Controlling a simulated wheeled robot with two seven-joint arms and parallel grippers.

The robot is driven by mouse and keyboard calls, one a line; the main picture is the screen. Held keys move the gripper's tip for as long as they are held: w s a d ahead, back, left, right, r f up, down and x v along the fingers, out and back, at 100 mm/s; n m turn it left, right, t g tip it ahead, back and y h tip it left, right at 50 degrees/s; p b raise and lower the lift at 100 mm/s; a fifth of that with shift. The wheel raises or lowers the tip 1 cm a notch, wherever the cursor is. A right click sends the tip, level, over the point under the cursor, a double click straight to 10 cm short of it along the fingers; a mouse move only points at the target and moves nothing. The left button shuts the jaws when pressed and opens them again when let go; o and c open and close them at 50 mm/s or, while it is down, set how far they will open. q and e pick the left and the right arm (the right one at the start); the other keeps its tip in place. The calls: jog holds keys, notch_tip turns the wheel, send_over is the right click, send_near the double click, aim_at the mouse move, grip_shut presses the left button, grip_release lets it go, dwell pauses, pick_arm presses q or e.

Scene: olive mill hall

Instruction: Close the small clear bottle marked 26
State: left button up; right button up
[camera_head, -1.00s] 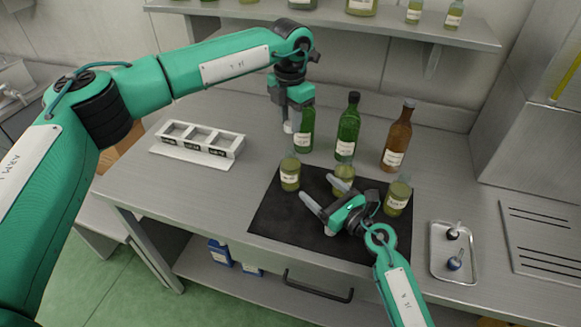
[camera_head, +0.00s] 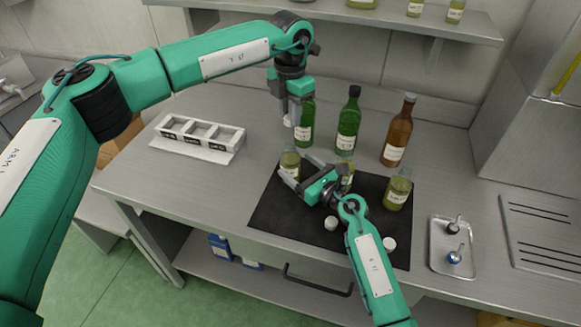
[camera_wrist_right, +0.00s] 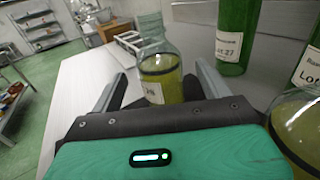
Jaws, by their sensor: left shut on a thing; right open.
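Three small clear bottles of yellow-green liquid stand on the dark mat (camera_head: 270,218): a left one (camera_head: 290,164), a middle one (camera_head: 348,182) partly hidden by my right gripper, and a right one (camera_head: 398,190). My right gripper (camera_head: 301,168) is open, its fingers either side of the left bottle. In the right wrist view this bottle (camera_wrist_right: 160,68) stands upright between the spread fingers, with no cap seen on its neck; its label is hard to read. My left gripper (camera_head: 293,118) is shut on a small white thing, apparently a cap (camera_head: 287,121), above and behind that bottle.
Two white caps lie on the mat, one near the middle (camera_head: 331,223) and one at the right (camera_head: 389,244). Two green bottles (camera_head: 348,125) and a brown bottle (camera_head: 397,135) stand behind. A white rack (camera_head: 200,135) is at left, a metal tray (camera_head: 440,262) at right.

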jog(key=shift+x, duration=1.95)
jog(key=c, duration=1.5)
pick_arm(q)
send_over(291, 143)
jog(key=shift+f, duration=2.5)
